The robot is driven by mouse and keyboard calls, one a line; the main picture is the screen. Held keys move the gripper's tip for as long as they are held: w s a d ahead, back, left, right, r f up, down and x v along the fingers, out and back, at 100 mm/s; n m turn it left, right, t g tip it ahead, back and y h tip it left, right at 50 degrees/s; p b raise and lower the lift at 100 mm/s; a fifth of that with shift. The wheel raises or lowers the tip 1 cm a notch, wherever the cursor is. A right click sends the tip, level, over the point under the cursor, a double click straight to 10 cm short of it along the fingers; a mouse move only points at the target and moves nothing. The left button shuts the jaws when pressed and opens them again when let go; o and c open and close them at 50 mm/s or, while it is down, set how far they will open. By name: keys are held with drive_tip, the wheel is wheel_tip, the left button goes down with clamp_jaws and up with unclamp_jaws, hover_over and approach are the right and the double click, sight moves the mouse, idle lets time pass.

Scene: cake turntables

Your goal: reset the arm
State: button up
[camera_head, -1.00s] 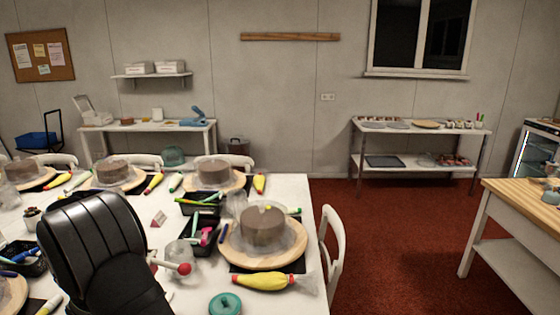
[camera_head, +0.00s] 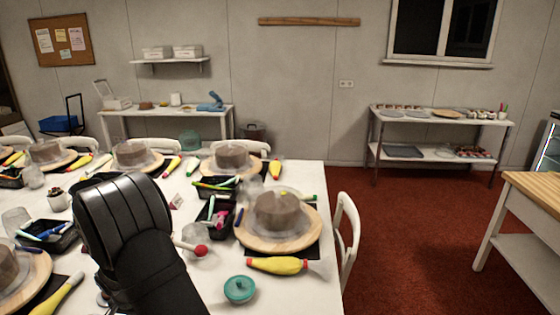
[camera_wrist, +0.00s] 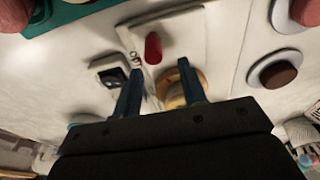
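My black arm rises at the lower left of the head view, over the white table (camera_head: 320,190). My gripper (camera_wrist: 160,72) shows in the wrist view as two dark blue fingers, apart, with nothing seen held between them. Beyond the fingers are a pale flat surface, a red oval thing (camera_wrist: 153,48) and an orange-yellow round thing (camera_wrist: 176,98), all blurred. The fingertips are hidden behind my arm in the head view.
Right of my arm are a brown cake (camera_head: 277,212) on a wooden turntable (camera_head: 252,240), a yellow piping bag (camera_head: 277,265), a teal round item (camera_head: 239,289) and a red-tipped stick (camera_head: 200,250). White chairs (camera_head: 346,225) line the table. Red carpet (camera_head: 405,240) is free at right.

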drive_tip(key=shift+w, duration=1.55)
drive_tip(key=shift+s, duration=0.55)
drive_tip(key=s, duration=0.2)
drive_tip(key=s+r, duration=0.1)
drive_tip(key=s, duration=0.2)
drive_tip(key=shift+s+r, duration=0.1)
drive_tip(key=shift+s, duration=0.15)
wheel_tip(320, 180, up, 5)
wheel_tip(320, 180, down, 5)
drive_tip(key=shift+w+r, duration=0.1)
drive_tip(key=shift+r, duration=0.05)
drive_tip(key=shift+w+f, duration=0.15)
drive_tip(key=shift+f, duration=0.35)
